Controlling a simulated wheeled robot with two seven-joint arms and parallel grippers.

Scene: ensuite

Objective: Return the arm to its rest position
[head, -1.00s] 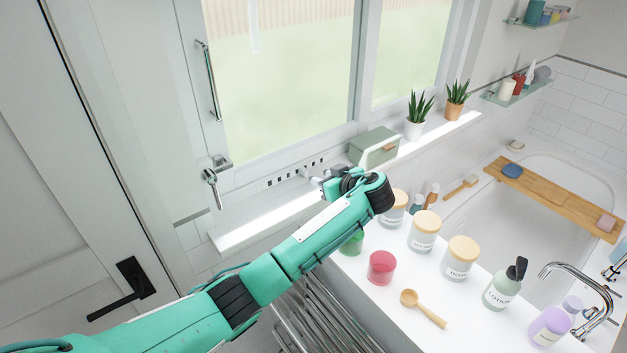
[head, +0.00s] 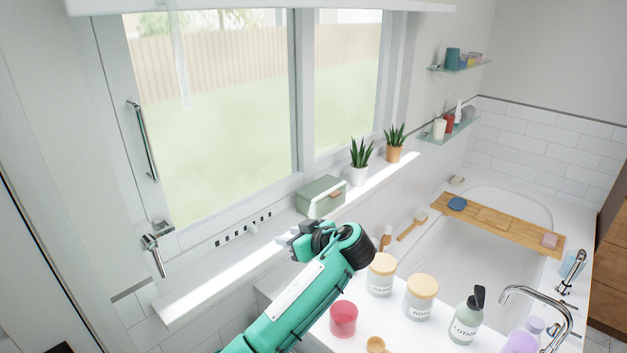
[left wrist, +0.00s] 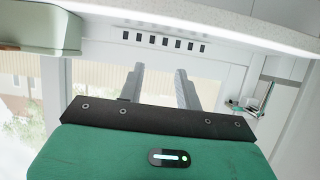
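My left arm (head: 295,300) is green and reaches up from the bottom of the head view. My left gripper (head: 285,238) shows near the white window sill, below and left of the green box. In the left wrist view its two grey fingers (left wrist: 158,75) stand apart with nothing between them, so it is open and empty. The arm hides part of the white counter. My right arm and gripper are in neither view.
A green box (head: 318,198) and two potted plants (head: 359,172) stand on the sill (head: 200,292). Jars (head: 421,302), a lotion bottle (head: 466,318), a red cup (head: 343,319) and a wooden scoop (head: 376,345) are on the counter. The bathtub (head: 480,255) lies beyond.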

